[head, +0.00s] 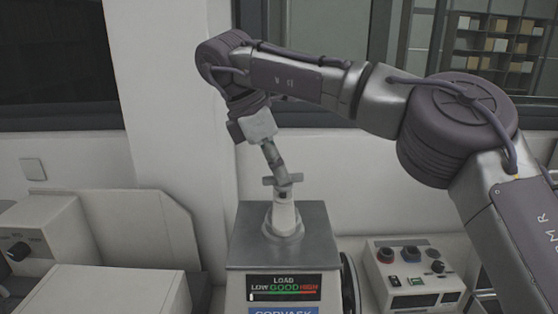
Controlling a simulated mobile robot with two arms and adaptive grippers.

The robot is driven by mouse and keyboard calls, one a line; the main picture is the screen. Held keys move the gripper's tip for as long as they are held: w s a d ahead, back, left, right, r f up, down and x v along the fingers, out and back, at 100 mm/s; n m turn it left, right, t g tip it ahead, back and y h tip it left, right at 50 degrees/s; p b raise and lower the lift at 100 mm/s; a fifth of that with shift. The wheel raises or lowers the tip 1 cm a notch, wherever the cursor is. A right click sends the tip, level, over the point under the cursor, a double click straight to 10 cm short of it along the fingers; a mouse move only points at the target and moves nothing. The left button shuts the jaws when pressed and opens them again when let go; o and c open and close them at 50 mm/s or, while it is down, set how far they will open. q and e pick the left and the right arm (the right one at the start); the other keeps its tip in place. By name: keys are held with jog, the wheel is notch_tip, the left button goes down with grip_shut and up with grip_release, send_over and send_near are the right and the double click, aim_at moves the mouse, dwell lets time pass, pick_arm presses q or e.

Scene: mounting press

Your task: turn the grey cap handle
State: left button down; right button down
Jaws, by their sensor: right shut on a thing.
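The grey cap handle (294,179) is a short crossbar on top of a pale cap (284,214), which sits upright on the grey top of the mounting press (247,252). My right gripper (278,168) reaches down from the upper left and is shut on the cap handle. Its fingers are small here and hide part of the bar. The bar lies roughly level across the picture. My left gripper is not in view.
A load display (284,287) is on the press front. A control box (415,273) with knobs stands to the right, and pale machine housings (150,235) stand to the left. A white wall column (165,100) rises behind.

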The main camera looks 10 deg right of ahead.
jog(key=shift+w+r+m+g+p, duration=0.15)
jog(key=shift+m+g+p, duration=0.35)
jog(key=shift+m, duration=0.6)
jog(key=c, duration=1.2)
grip_release()
jog(key=shift+f, duration=0.2)
